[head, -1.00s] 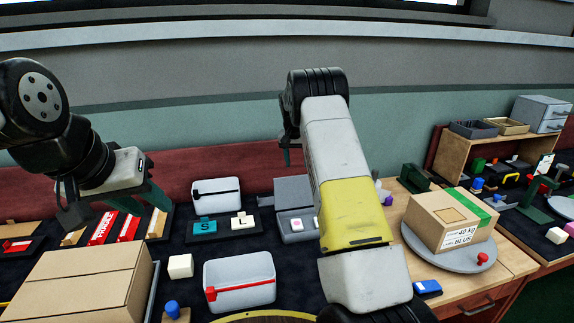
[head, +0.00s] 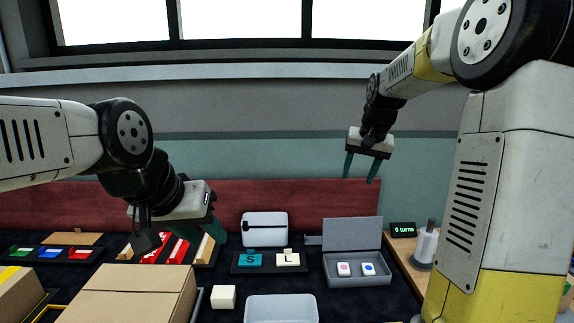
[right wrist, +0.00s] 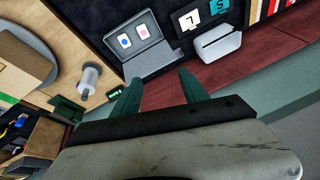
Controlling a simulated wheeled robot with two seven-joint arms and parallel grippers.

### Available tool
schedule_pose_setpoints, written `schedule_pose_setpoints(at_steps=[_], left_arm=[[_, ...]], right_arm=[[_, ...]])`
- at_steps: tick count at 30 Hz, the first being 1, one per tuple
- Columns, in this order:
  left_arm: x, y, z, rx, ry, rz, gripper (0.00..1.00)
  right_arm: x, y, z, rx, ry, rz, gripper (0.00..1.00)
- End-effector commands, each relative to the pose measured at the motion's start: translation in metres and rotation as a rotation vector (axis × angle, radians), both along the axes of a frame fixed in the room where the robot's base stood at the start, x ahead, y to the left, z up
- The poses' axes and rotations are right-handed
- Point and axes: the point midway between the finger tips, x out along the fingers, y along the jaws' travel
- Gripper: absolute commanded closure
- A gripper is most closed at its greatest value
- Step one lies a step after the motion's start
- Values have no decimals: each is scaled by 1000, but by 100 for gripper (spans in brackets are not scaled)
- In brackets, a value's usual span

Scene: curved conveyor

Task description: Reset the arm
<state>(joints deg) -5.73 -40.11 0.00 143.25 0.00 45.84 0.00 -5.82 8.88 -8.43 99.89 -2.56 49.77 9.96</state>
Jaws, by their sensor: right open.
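My right gripper (head: 362,166) hangs in the air in front of the back wall, above and behind the grey box, with its two green fingers apart and nothing between them. In the right wrist view its fingers (right wrist: 160,95) are spread and empty. My left gripper (head: 207,226) is low at the left, near the red and tan upright pieces (head: 180,248). Its fingers are seen from the side, partly overlapping, so I cannot tell whether it is open or shut.
An open grey box (head: 358,283) holds two white tiles. S and L blocks (head: 268,261) sit in a dark tray. A white bin (head: 282,308), a white cube (head: 223,297) and a cardboard box (head: 125,292) stand nearer. A turn counter (head: 403,230) is right. Air around the right gripper is free.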

Motion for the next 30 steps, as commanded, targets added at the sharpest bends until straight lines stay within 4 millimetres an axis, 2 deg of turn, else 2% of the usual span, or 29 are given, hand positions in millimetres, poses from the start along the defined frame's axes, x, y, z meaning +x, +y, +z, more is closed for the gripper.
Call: schedule_pose_setpoints(at_steps=[1,3,8,12,15,18,21,24,30], left_arm=[[0,0,0,0,0,0,64],[0,0,0,0,0,0,64],[0,0,0,0,0,0,64],[0,0,0,0,0,0,64],[0,0,0,0,0,0,64],[0,0,0,0,0,0,64],[0,0,0,0,0,0,64],[0,0,0,0,0,0,64],[0,0,0,0,0,0,64]], right_arm=[[-23,4,12,10,-18,16,49],[-53,10,23,18,-40,46,49],[-123,25,36,29,-89,109,49],[-183,37,35,26,-132,166,49],[-221,44,27,17,-161,203,49],[-250,49,18,7,-184,231,49],[-269,53,9,-1,-198,249,49],[-278,54,4,-6,-204,259,49],[-281,55,2,-7,-205,262,49]])
